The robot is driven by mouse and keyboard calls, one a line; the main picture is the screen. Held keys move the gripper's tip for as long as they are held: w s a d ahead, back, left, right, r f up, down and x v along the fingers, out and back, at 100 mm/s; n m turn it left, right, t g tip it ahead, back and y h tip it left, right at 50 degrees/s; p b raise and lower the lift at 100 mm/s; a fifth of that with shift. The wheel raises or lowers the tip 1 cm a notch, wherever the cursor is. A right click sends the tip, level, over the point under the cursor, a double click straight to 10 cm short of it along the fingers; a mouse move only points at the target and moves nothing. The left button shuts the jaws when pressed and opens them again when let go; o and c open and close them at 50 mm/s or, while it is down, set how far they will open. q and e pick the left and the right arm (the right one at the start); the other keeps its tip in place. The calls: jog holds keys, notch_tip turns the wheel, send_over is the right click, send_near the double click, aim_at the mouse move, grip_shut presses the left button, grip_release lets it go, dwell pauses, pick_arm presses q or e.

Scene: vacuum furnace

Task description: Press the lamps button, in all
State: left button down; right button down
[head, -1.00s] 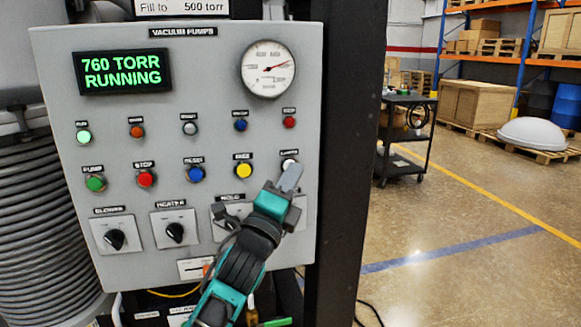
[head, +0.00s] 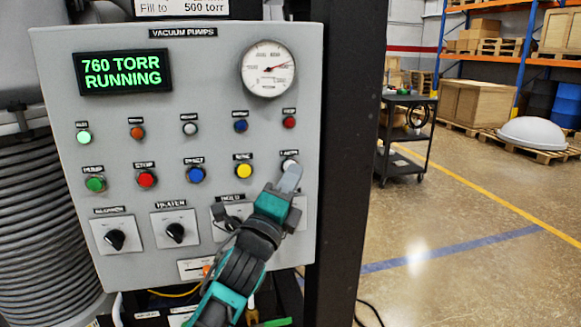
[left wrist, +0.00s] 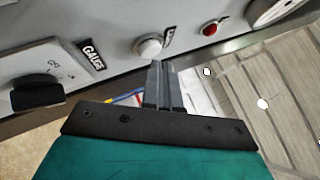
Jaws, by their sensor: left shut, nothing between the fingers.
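The lamps button (head: 289,163) is a round white button at the right end of the lower button row on the grey panel. Its small label sits just above it. My left gripper (head: 290,178) is shut and empty, and its fingertips overlap the lower part of the button in the head view. In the left wrist view the white button (left wrist: 149,46) sits just beyond the tips of my shut fingers (left wrist: 163,68). I cannot tell whether they touch it. My right gripper is not in view.
A yellow button (head: 243,171) is left of the white one, and a red button (head: 289,123) is above it. Rotary knobs (head: 175,232) line the row below, partly hidden by my left arm. A dark post (head: 345,150) stands right of the panel.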

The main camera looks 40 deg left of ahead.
pick_arm(q)
jog(key=shift+s+d, duration=0.25)
jog(key=shift+s+d, duration=1.6)
jog(key=shift+d, duration=0.3)
jog(key=s+d+f+n+g+h, duration=0.1)
jog(key=d+f+n+g, duration=0.15)
jog(key=f, duration=0.55)
jog(key=s+d+f+n+g+h, duration=0.2)
jog(key=f+n, duration=0.2)
jog(key=f, duration=0.4)
jog(key=s+d+f+n+g+h, duration=0.1)
jog(key=d+f+n+g, duration=0.15)
jog(key=f, duration=0.45)
jog(key=s+d+f+n+g+h, duration=0.1)
jog(key=s+d+f+n+g, duration=0.1)
jog(key=s+f+n, duration=0.2)
jog(key=s+d+f+n+g+h, duration=0.1)
jog(key=s+d+f+n+g, duration=0.1)
jog(key=s+f+n, duration=0.2)
jog(key=s+f, duration=0.3)
jog(key=f, duration=0.4)
jog(key=shift+s+d+f+g, duration=0.15)
jog(key=shift+s+f+g, duration=0.15)
jog(key=shift+s+g, duration=0.1)
